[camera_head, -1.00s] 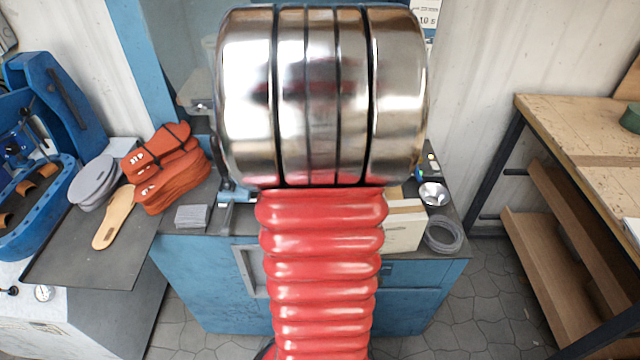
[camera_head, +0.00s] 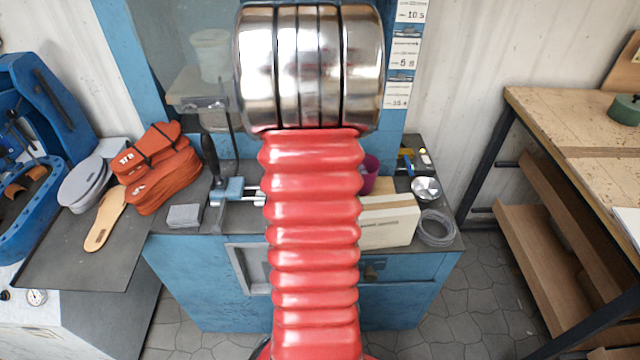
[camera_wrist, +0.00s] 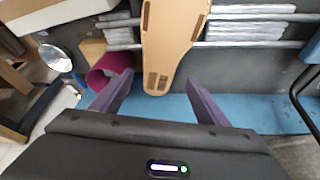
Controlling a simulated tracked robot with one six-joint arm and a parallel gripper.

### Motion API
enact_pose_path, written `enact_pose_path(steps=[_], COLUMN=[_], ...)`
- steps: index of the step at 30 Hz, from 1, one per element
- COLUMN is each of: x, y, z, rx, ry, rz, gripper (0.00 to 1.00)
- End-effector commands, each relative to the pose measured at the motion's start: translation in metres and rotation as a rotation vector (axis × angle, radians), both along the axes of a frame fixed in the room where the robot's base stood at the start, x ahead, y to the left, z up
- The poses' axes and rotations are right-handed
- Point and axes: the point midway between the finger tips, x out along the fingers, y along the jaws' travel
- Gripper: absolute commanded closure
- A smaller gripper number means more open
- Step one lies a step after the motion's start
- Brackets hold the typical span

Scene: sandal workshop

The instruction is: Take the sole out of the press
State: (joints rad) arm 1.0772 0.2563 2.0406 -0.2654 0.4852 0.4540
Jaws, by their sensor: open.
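A flat tan sole (camera_wrist: 170,40) with slots shows in the wrist view, lying across grey rails (camera_wrist: 250,44) with light grey pads at both sides. Its narrow end points toward my gripper (camera_wrist: 150,92). My gripper's two purple fingers are open and empty, with the sole's near end between and just beyond them; I see no contact. In the head view the blue machine (camera_head: 140,75), which looks like the press, stands behind my arm. My arm hides the sole and my gripper there.
A purple cup (camera_wrist: 112,72) stands close to the left finger; it also shows in the head view (camera_head: 369,172). A cardboard box (camera_head: 390,222), metal bowl (camera_head: 425,188) and coiled hose (camera_head: 436,229) lie at right. Another tan sole (camera_head: 104,220) and orange-red pieces (camera_head: 158,170) lie at left.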

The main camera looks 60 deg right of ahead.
Motion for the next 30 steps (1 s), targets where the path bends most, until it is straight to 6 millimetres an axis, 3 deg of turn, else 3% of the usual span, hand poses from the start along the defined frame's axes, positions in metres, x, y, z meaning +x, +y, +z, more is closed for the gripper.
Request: enact_pose_path(steps=[11, 24, 30], x=[0.000, 0.003, 0.003], y=[-0.001, -0.019, -0.021], z=[-0.002, -0.043, -0.048], rx=[-0.001, 0.000, -0.001], ry=[0.000, 0.000, 0.000], rz=[0.000, 0.000, 0.000], gripper=[0.32, 0.32, 0.32])
